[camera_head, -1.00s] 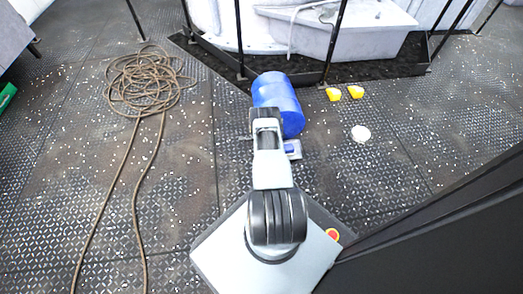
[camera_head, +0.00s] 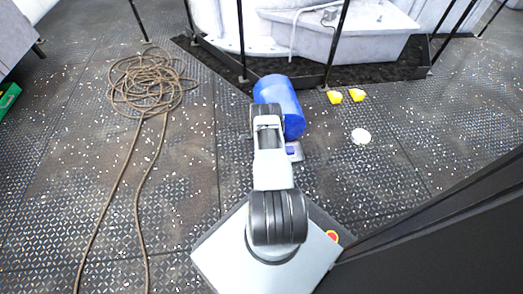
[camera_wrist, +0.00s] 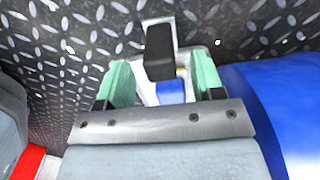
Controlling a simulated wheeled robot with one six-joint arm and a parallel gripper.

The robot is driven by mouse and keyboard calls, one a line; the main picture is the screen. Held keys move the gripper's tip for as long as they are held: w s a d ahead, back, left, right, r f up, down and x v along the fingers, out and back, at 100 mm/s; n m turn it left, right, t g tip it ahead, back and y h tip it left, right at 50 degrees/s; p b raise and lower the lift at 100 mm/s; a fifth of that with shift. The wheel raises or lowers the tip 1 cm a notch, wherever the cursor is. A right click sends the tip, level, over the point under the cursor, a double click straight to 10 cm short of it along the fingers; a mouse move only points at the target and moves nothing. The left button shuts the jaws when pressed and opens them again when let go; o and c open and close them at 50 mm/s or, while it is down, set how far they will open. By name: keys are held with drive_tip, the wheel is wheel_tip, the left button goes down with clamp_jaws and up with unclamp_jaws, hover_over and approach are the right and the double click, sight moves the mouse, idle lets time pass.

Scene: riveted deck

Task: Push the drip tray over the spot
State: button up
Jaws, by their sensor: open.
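A small pale grey tray with a blue part, which looks like the drip tray (camera_head: 297,153), lies on the deck just right of my forearm, partly hidden by it. A white round patch (camera_head: 361,136), likely the spot, lies on the deck to its right, clear of the tray. In the wrist view my gripper (camera_wrist: 162,78) has its two green fingers apart. Between and beyond them show a pale rim, a blue patch (camera_wrist: 170,91) and a black block (camera_wrist: 159,52). I cannot tell whether the fingers touch the tray. My arm hides the fingers in the head view.
A blue drum (camera_head: 284,98) lies just beyond the tray; it also shows at the right of the wrist view (camera_wrist: 290,110). Two yellow items (camera_head: 346,96) sit behind the patch. A coiled rope (camera_head: 147,83) lies left. Black posts edge the back. Deck around the patch is clear.

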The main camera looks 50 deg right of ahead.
wheel_tip(320, 180, up, 11)
drive_tip(key=p, duration=0.4)
idle(0.5)
drive_tip(key=w+a+r+n+p, duration=0.2)
drive_tip(key=a+r+n+p, duration=0.3)
drive_tip(key=r, duration=1.1)
drive_tip(key=w+a+r+n+t+p, duration=0.1)
drive_tip(key=w+a+r+n+p, duration=0.3)
drive_tip(key=r, duration=1.1)
drive_tip(key=w+a+r+n+p, duration=0.15)
drive_tip(key=a+r+p, duration=0.55)
drive_tip(key=r, duration=0.9)
drive_tip(key=s+a+r+n+t+p, duration=0.1)
drive_tip(key=s+a+r+n+p, duration=0.4)
drive_tip(key=r, duration=0.6)
drive_tip(key=s+a+r+n+p, duration=0.5)
drive_tip(key=s+a+r+p, duration=0.2)
drive_tip(key=r, duration=0.5)
drive_tip(key=s+a+r+n+t+p, duration=0.1)
drive_tip(key=s+a+r+n+p, duration=0.4)
drive_tip(key=s+r+p, duration=0.3)
wheel_tip(320, 180, up, 4)
drive_tip(key=shift+s+a+r+t, duration=0.2)
drive_tip(key=shift+s+a+t, duration=0.15)
drive_tip(key=shift+a, duration=0.35)
